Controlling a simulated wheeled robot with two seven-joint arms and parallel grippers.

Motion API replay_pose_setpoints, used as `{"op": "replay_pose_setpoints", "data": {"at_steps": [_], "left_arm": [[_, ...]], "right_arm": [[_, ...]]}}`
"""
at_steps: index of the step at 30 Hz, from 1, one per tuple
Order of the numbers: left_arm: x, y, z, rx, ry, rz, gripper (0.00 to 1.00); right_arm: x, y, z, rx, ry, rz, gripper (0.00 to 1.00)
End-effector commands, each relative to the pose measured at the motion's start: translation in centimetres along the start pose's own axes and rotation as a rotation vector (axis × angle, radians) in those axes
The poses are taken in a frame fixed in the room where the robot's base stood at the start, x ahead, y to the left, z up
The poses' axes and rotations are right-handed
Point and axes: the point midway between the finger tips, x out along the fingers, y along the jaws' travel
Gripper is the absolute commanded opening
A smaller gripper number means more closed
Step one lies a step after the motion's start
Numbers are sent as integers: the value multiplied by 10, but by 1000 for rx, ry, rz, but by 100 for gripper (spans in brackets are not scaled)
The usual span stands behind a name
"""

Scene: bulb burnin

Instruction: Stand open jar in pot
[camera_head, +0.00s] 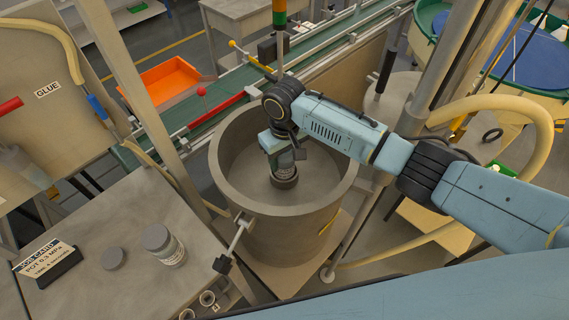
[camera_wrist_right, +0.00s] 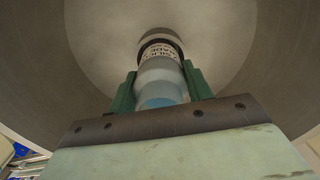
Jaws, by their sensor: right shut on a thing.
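The pot (camera_head: 228,185) is a wide grey open cylinder in the middle of the head view. My right gripper (camera_head: 287,158) reaches down into it and is shut on a jar (camera_head: 284,172). The wrist view shows the jar (camera_wrist_right: 160,72) between the two green fingers (camera_wrist_right: 160,90), with a printed label towards its far end. That end meets a dark round ring or cup (camera_wrist_right: 160,36) near the pot floor; I cannot tell whether it rests there. A loose grey lid (camera_head: 112,258) lies on the bench at the left. My left gripper is not in view.
A second jar with its lid on (camera_head: 163,245) stands on the grey bench (camera_head: 110,225) beside a job card (camera_head: 47,262). A T-handled valve (camera_head: 238,232) sticks out from the pot's front left. A conveyor (camera_head: 215,105) runs behind, with an orange bin (camera_head: 163,80). A metal post rises at the right.

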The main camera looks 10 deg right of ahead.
Motion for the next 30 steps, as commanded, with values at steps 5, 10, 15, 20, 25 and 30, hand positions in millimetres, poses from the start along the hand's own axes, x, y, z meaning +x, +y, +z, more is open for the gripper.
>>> {"op": "replay_pose_setpoints", "data": {"at_steps": [5, 10, 15, 20, 25, 30], "left_arm": [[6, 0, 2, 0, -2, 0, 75], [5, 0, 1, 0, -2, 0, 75], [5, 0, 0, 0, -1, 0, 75], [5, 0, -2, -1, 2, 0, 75], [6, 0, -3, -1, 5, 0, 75], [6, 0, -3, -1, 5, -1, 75]], "right_arm": [[4, 0, -1, -1, 3, 0, 14], [3, 0, -1, -1, 3, -1, 14], [7, 0, 0, 0, 2, -1, 54], [7, 0, 0, 0, 1, -1, 72], [7, 0, 0, 0, 1, 0, 72], [5, 0, 0, -1, 2, 0, 72]]}}
